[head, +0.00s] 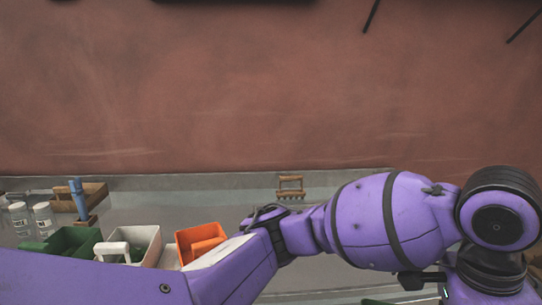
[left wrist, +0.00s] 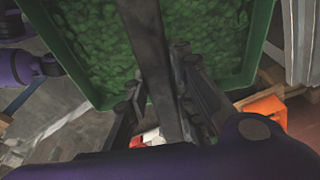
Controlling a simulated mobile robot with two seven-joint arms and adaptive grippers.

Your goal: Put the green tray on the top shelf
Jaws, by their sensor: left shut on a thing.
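The green tray (left wrist: 262,45) fills the upper part of the left wrist view, close to the camera, with lumpy green contents inside. My left gripper (left wrist: 160,75) is shut on the tray at its near side. A dark bar runs between the fingers and hides the exact contact. In the head view a green tray (head: 70,241) shows at the lower left, partly hidden behind my purple arm. I cannot tell whether it is the held one. The top shelf cannot be made out, and my right gripper is not in view.
A white container (head: 148,240) and an orange bin (head: 202,237) stand on the grey counter beside the green tray. The orange bin also shows in the left wrist view (left wrist: 265,106). White bottles (head: 42,215) and a wooden box (head: 95,193) stand at left, a small wooden rack (head: 291,186) farther back.

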